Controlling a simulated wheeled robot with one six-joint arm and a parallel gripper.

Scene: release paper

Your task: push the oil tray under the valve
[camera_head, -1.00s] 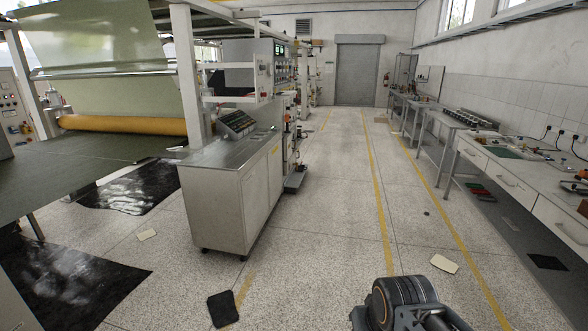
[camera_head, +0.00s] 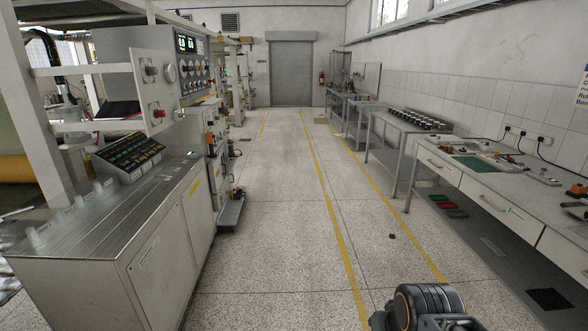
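A dark grey, low, flat object (camera_head: 231,212) lies on the floor at the foot of the machine, left of the aisle. It looks like the oil tray, but it is too small to be sure. Pipes and fittings (camera_head: 212,147) rise on the machine side just above and behind it. A valve among them cannot be told apart. Part of my arm shows at the bottom right, well nearer than the tray. My gripper's fingers are not in view.
A metal control cabinet (camera_head: 120,235) stands close on the left. Workbenches (camera_head: 490,185) with drawers line the right wall. The speckled floor aisle (camera_head: 275,200) between is open, with yellow lines, up to a grey shutter door (camera_head: 291,73). A small dark object (camera_head: 392,236) lies on the floor.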

